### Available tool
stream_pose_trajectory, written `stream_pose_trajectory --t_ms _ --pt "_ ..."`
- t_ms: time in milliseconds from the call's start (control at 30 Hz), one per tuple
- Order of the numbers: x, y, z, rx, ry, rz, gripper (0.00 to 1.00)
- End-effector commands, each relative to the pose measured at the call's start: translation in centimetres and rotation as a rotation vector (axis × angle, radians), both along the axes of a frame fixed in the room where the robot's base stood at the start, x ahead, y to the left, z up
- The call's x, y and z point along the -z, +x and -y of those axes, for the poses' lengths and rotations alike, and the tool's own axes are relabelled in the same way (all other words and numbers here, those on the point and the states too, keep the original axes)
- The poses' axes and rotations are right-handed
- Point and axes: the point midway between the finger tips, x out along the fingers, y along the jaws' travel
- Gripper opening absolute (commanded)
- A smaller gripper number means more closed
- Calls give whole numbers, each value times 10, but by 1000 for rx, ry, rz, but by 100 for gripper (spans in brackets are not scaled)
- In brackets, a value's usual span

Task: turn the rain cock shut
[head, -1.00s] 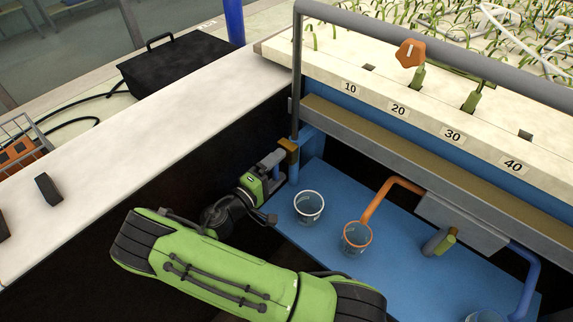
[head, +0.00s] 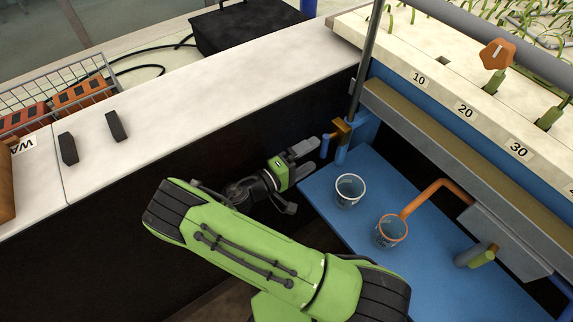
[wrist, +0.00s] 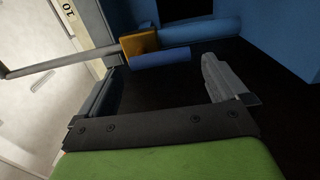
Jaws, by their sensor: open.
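A small brass cock (head: 341,129) sits at the near left corner of the blue flume frame, below a thin grey upright pipe; I take it for the rain cock. Its short blue lever (head: 325,145) hangs on the left, about parallel to the blue pipe (head: 340,154) below the brass body. My gripper (head: 305,158) is open, just left of the lever and apart from it. In the wrist view, the brass body (wrist: 138,42) and blue lever (wrist: 160,57) lie beyond the open fingers (wrist: 162,80); nothing is between the jaws.
A clear cup (head: 349,190) and an orange-rimmed cup (head: 391,231) stand on the blue shelf (head: 320,187) near the gripper. An orange spout (head: 435,193) overhangs the second cup. A white counter (head: 200,100) runs along the left, with two black blocks and a wire basket (head: 60,88).

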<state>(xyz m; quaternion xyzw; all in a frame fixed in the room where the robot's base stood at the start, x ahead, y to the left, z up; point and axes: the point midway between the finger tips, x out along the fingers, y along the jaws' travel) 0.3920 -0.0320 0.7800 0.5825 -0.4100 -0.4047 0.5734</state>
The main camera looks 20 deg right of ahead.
Motion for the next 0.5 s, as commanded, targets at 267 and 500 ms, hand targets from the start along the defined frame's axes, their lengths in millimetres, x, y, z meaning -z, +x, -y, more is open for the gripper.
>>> stream_pose_trajectory --t_ms 267,500 --pt "-1 -25 -71 -4 3 1 100" --pt "0 -33 -92 1 1 1 100"
